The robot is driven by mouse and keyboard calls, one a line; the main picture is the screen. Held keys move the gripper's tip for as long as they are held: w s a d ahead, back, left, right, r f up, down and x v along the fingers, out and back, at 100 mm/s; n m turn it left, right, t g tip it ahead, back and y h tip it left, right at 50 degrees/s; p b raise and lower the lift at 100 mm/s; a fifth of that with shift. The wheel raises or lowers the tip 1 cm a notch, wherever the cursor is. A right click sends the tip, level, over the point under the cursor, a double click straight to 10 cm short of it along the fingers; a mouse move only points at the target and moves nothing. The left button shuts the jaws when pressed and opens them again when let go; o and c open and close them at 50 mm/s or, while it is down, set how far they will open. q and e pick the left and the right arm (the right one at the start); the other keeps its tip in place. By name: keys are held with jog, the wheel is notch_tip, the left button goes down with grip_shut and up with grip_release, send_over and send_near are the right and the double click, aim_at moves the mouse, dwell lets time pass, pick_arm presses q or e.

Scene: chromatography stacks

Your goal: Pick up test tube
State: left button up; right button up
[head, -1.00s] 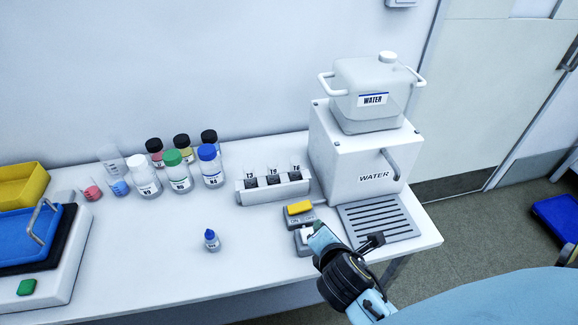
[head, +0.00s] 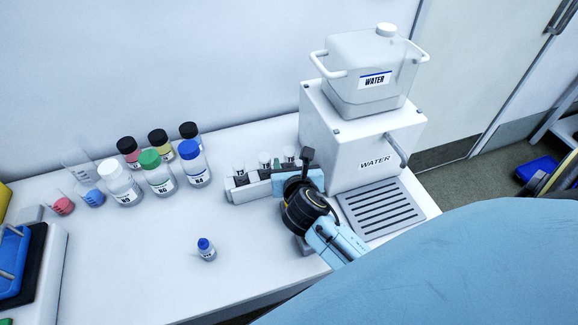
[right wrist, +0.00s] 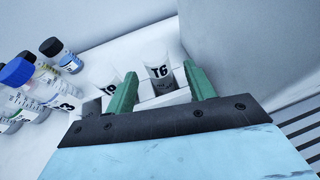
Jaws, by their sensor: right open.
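A white rack (head: 248,190) holds three clear test tubes, standing upright at the foot of the water dispenser. The tube labelled T6 (right wrist: 160,72) is the rack's right-hand one. My right gripper (right wrist: 161,76) is open at the rack's right end, its green fingers on either side of T6 in the right wrist view. I see a gap between fingers and tube. A second tube, labelled T9 (right wrist: 108,90), is left of the left finger and partly hidden by it. In the head view my gripper covers the rack's right end. My left gripper is not in view.
The white dispenser (head: 340,140) with a water tank (head: 372,80) stands close right of the rack. Several capped bottles, including a blue-capped one (head: 195,165), stand left of it. A small blue-capped vial (head: 206,250) stands in front, with clear table around it.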

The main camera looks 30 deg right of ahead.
jog(key=b+x, duration=0.1)
jog(key=x, duration=0.4)
jog(key=shift+w+f, duration=0.15)
jog(key=shift+w, duration=0.05)
jog(key=c, duration=1)
